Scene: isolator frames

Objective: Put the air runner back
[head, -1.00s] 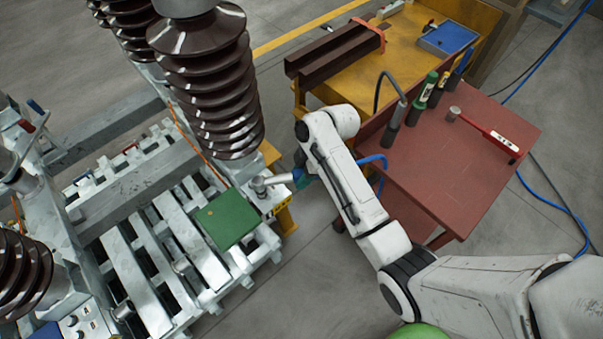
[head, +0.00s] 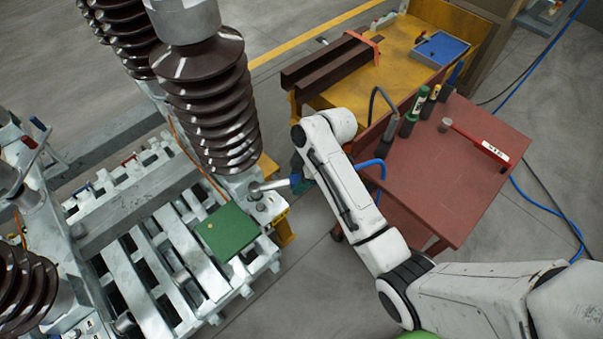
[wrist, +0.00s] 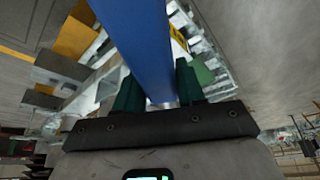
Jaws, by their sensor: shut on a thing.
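My gripper (head: 299,184) is shut on the air runner, a tool with a silver front end (head: 268,186). In the wrist view its blue body (wrist: 145,45) lies between the green fingers of my gripper (wrist: 160,88). The silver end points left, over the metal bracket (head: 262,208) at the foot of the front brown insulator. I cannot tell whether it touches a bolt there. A blue hose (head: 371,163) shows beside my forearm. The red cart (head: 455,200) to the right has several upright holders along its left edge, including a grey one (head: 387,137) with a black curved hose.
A red-handled tool (head: 480,145) lies on the cart top. A yellow bench (head: 395,65) with a blue tray (head: 444,48) and dark steel beams (head: 330,70) stands behind. A green plate (head: 228,231) lies on the slatted metal frame. Open floor separates frame and cart.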

